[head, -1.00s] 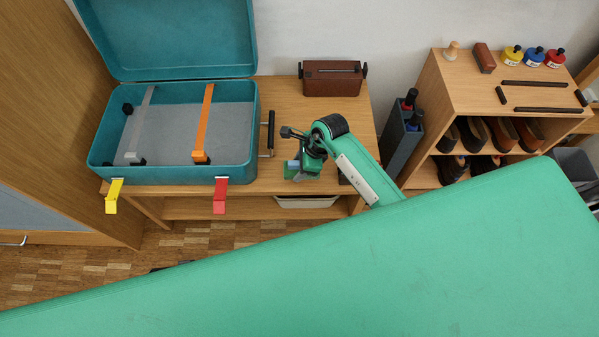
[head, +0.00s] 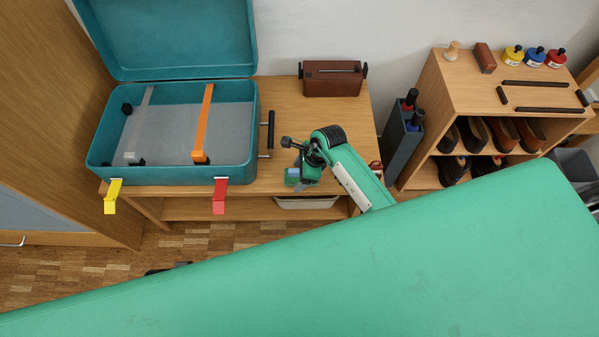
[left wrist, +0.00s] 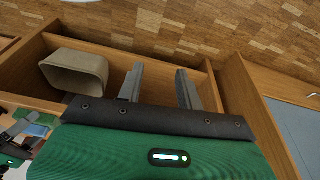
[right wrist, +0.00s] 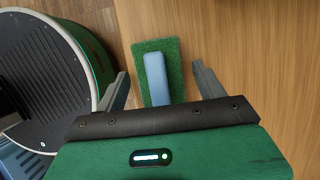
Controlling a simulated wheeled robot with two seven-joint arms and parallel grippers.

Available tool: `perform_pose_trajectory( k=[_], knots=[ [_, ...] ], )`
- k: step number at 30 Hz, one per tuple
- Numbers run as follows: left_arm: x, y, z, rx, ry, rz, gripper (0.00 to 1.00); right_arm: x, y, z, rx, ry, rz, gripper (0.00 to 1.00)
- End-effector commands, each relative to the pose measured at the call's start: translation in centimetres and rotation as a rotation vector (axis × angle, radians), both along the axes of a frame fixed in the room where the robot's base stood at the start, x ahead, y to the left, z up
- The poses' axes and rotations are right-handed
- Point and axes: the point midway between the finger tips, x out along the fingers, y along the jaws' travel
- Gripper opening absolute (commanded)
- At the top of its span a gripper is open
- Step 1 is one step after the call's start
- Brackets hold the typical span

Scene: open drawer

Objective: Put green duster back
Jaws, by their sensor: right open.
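The green duster, a green pad with a blue handle, lies flat on the wooden bench top; it shows in the right wrist view (right wrist: 174,48) and partly in the head view (head: 291,179). My right gripper (head: 297,165) is open above it. In the right wrist view my right gripper (right wrist: 160,85) has its fingers apart on either side of the duster, with nothing held. My left gripper (left wrist: 158,85) is open and empty in the left wrist view, over the front of the wooden bench's lower shelf.
An open teal suitcase (head: 245,130) with an orange strap stands on the bench at left. A brown box (head: 332,80) stands at the bench's back. A dark grey holder (head: 401,145) stands beside a shoe rack (head: 440,85). A beige bin (left wrist: 75,70) sits on the lower shelf.

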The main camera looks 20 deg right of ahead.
Motion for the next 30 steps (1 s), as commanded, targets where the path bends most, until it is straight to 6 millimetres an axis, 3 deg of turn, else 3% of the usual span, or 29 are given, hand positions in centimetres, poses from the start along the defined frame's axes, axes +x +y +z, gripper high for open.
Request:
perform_pose_trajectory(
  k=[7, 21, 30],
  knots=[
    [0.6, 0.0, 0.3, 0.0, -0.011, 0.0, 0.36, 0.0, -0.4, 1.0, -0.001, -0.004, -0.001, 0.71],
    [0.1, 0.0, -2.3, 0.005, 0.019, -0.001, 0.36, -1.0, -3.8, 9.6, -0.002, -0.003, 0.001, 0.71],
    [-0.1, -0.2, -2.7, 0.002, 0.028, 0.0, 0.36, -1.3, -4.4, 11.3, 0.0, 0.001, 0.0, 0.71]
  ],
)
